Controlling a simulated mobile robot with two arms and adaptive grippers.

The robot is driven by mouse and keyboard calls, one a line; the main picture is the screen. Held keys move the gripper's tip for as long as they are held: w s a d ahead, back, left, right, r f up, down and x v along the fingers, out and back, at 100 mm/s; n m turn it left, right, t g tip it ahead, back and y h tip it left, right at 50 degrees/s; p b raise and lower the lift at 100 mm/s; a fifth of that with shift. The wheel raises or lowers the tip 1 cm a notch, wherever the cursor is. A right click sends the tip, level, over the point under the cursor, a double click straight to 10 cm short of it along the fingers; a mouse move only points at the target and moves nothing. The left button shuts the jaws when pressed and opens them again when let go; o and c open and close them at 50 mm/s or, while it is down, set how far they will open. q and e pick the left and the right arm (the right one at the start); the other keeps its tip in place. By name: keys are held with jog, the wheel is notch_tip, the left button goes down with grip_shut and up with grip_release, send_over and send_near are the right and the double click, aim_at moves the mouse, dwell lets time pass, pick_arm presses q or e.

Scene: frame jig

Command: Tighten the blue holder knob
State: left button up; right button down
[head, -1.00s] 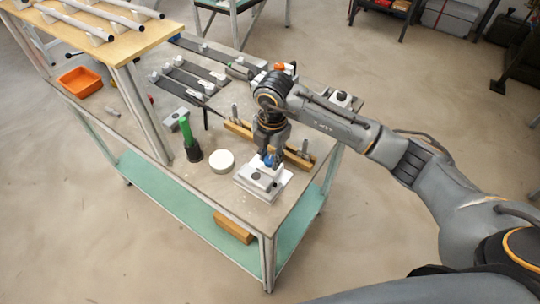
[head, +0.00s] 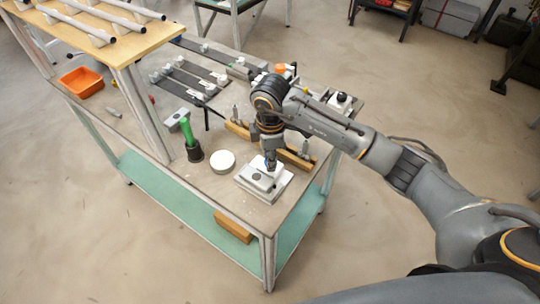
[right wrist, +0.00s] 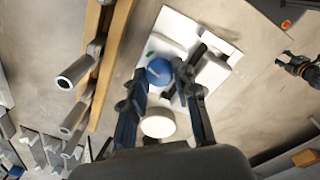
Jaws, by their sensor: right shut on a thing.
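The white holder (head: 251,181) sits near the front corner of the workbench, under my right arm. Its blue knob (right wrist: 159,72) shows between my right fingertips in the right wrist view, on the white holder block (right wrist: 176,25). My right gripper (head: 269,164) points down over the holder and is shut on the blue knob. In the head view the fingers mostly hide the knob. A dark bar-like part lies on the holder beside the knob in the wrist view. My left gripper is not in view.
A round white disc (head: 222,161) lies left of the holder, with a green-handled tool (head: 187,132) in a dark cup beyond it. A wooden bar (head: 238,130) with metal fittings lies behind my gripper. An orange bin (head: 81,80) stands at the far left.

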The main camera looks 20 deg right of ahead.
jog(key=shift+w, duration=0.1)
dwell(0.5)
jog(key=c, duration=1.3)
grip_release()
notch_tip(320, 180, up, 12)
jog(key=shift+s, duration=0.35)
